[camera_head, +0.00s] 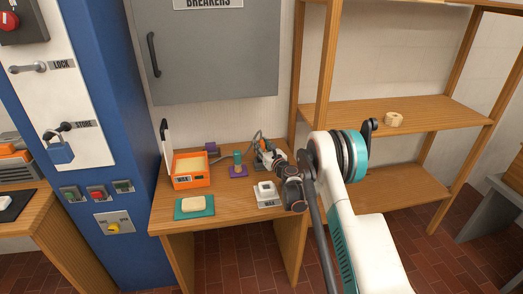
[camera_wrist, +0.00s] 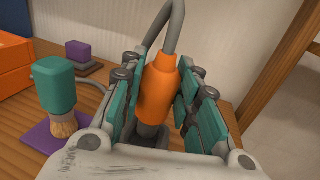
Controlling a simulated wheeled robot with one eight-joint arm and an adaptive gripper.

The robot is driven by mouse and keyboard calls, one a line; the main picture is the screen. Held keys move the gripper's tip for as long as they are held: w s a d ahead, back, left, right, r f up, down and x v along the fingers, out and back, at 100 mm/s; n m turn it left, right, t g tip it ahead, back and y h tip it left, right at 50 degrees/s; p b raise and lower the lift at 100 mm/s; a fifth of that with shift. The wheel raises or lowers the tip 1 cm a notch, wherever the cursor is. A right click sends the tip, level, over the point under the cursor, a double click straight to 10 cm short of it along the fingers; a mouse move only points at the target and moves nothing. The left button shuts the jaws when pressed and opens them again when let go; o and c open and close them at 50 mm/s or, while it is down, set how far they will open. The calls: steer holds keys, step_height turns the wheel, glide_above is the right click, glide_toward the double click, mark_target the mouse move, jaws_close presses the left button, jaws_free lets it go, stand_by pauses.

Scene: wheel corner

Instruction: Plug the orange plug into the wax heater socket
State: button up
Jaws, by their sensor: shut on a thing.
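The orange plug (camera_wrist: 158,92) is upright between the teal finger pads of my gripper (camera_wrist: 160,76) in the wrist view. My gripper is shut on it. A grey cable (camera_wrist: 176,22) rises from its top. A dark grey piece (camera_wrist: 150,136) shows just below the plug; I cannot tell whether it is the plug's own end or the wax heater socket, or whether the plug is seated.
A teal-handled brush (camera_wrist: 54,88) stands on a purple mat (camera_wrist: 32,138) left of my gripper. A purple block (camera_wrist: 78,50) is behind. An orange box (camera_head: 190,184), a teal mat (camera_head: 207,213) with a pale block, and a white device (camera_head: 265,201) occupy the desk. Shelves (camera_head: 430,118) stand right.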

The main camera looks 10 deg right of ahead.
step_height(320, 180, up, 17)
steer(key=p, duration=0.5)
steer(key=shift+r, duration=0.15)
steer(key=shift+r+p, duration=1.25)
steer(key=shift+r, duration=1.3)
steer(key=shift+f, duration=0.1)
